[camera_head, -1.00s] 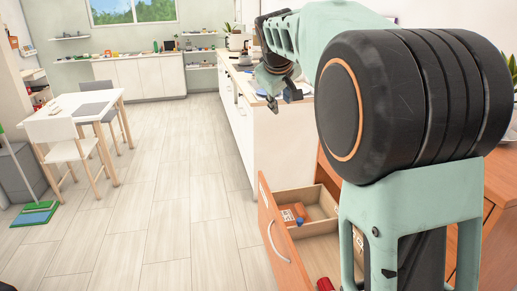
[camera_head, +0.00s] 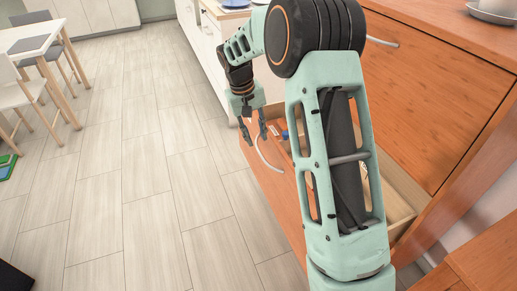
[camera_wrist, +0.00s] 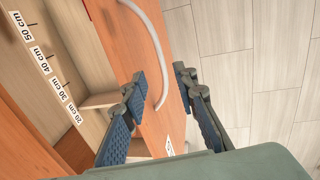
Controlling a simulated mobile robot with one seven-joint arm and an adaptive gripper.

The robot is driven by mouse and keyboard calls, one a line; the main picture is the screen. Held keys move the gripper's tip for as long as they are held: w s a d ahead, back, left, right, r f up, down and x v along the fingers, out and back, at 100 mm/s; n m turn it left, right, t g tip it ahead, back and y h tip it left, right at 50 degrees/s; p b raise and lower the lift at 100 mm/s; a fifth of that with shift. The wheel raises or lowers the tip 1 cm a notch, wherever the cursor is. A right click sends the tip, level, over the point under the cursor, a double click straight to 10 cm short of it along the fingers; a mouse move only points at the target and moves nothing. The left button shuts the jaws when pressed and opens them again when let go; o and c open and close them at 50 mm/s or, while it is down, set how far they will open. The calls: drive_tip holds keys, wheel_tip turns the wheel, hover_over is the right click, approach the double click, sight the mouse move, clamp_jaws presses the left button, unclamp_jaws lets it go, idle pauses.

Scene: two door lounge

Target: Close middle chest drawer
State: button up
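An orange wooden chest (camera_head: 440,85) has one drawer pulled out, with its wooden front (camera_head: 270,178) facing left in the head view. A pale curved handle (camera_head: 262,152) is on that front; it also shows in the wrist view (camera_wrist: 153,35). My gripper (camera_head: 253,137) is at the front's far end, near the handle. In the wrist view my gripper (camera_wrist: 163,80) is open. The drawer front's edge and handle show between and beyond its fingers, with no clear contact. My arm hides much of the drawer's inside.
The drawer above is shut, with its own handle (camera_head: 383,42). A white counter (camera_head: 212,45) stands beyond. A white table (camera_head: 35,35) with chairs is at the far left.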

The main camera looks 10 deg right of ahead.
sight(260, 151)
drive_tip(key=f, duration=0.4)
drive_tip(key=d+f, duration=0.1)
drive_tip(key=f, duration=0.1)
drive_tip(key=shift+w+b, duration=0.15)
drive_tip(key=shift+b, duration=0.2)
drive_tip(key=shift+r, duration=0.1)
drive_tip(key=shift+c, duration=0.5)
clamp_jaws()
